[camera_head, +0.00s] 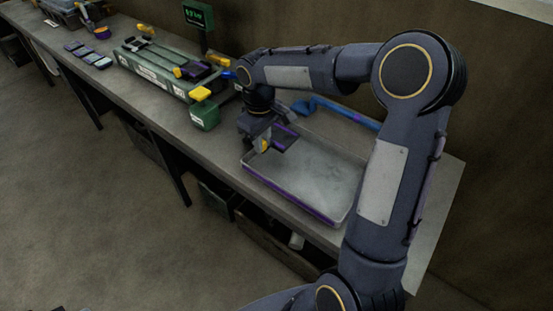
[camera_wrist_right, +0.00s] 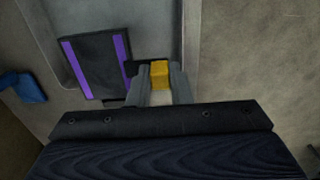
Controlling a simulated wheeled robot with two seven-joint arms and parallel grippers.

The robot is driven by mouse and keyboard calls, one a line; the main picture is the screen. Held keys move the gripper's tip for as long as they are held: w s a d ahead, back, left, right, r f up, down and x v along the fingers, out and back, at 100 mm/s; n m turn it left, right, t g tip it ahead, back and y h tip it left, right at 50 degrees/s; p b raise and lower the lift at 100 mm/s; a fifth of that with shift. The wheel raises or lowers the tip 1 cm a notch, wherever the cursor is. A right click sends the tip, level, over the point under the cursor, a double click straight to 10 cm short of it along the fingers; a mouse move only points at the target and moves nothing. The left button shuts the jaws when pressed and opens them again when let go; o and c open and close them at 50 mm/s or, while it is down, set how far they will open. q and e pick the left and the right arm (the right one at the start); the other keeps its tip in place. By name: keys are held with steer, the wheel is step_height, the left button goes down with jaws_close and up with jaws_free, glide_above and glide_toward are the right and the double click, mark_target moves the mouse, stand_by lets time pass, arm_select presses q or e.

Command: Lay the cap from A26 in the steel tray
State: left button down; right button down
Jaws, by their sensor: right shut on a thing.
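The cap (camera_head: 286,138) is a dark flat piece with purple stripes and a yellow grip tab. It also shows in the right wrist view (camera_wrist_right: 104,58). My right gripper (camera_head: 262,145) is shut on the yellow tab, which sits between the two fingers in the wrist view (camera_wrist_right: 159,82). The cap is at the left end of the steel tray (camera_head: 318,176), inside its rim as seen from above. I cannot tell whether it touches the tray floor. The rest of the tray is empty. My left gripper is not in view.
A green rack (camera_head: 150,66) with dark and yellow-tabbed pieces stands left of the tray. A green block with a yellow top (camera_head: 204,114) is near it. A blue handle-like thing (camera_head: 345,112) lies behind the tray. A small display (camera_head: 197,16) stands at the back.

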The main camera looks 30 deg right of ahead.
steer(key=f, duration=0.1)
steer(key=s+d+f, duration=0.1)
steer(key=d+f, duration=0.1)
steer(key=shift+s+d+f, duration=0.2)
steer(key=shift+s, duration=0.05)
steer(key=shift+s+d+f, duration=0.15)
steer(key=shift+f, duration=1.6)
steer(key=shift+f, duration=0.25)
steer(key=c, duration=1.3)
jaws_free()
